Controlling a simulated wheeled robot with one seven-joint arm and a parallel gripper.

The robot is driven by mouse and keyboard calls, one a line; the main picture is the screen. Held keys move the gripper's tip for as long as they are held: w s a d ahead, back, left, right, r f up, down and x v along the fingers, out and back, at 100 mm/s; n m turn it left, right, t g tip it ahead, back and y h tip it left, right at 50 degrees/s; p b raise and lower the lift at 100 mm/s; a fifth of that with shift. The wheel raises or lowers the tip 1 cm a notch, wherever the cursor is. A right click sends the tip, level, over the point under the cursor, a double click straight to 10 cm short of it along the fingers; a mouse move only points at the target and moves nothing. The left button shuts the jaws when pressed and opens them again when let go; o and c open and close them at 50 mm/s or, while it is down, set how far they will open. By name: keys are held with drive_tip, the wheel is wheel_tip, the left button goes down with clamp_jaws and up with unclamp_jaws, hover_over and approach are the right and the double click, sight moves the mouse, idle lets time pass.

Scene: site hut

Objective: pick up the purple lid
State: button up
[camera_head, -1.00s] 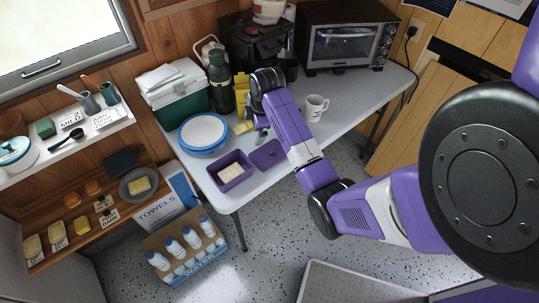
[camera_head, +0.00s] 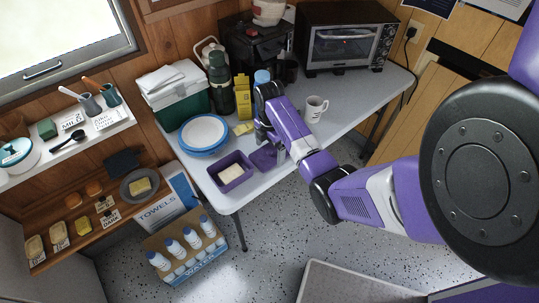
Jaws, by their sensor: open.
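The purple lid (camera_head: 262,159) lies on the white table, just right of a purple tub (camera_head: 231,172) with a pale block inside. My gripper (camera_head: 271,145) is open and reaches down at the lid's right and far side. It hides part of the lid. I cannot tell whether the fingers touch the lid, and nothing shows between them.
The table (camera_head: 350,107) also holds blue-rimmed plates (camera_head: 204,133), a yellow carton (camera_head: 243,95), a blue-capped bottle (camera_head: 262,76), a green flask (camera_head: 220,84), a white mug (camera_head: 316,108) and a toaster oven (camera_head: 346,40). The table's front right is clear.

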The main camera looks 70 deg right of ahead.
drive_tip(key=shift+f, duration=0.3)
drive_tip(key=c, duration=1.1)
drive_tip(key=shift+r, duration=0.1)
wheel_tip(320, 180, up, 12)
wheel_tip(320, 180, up, 8)
drive_tip(key=p, duration=0.7)
hover_over(269, 151)
drive_tip(key=shift+a, duration=0.1)
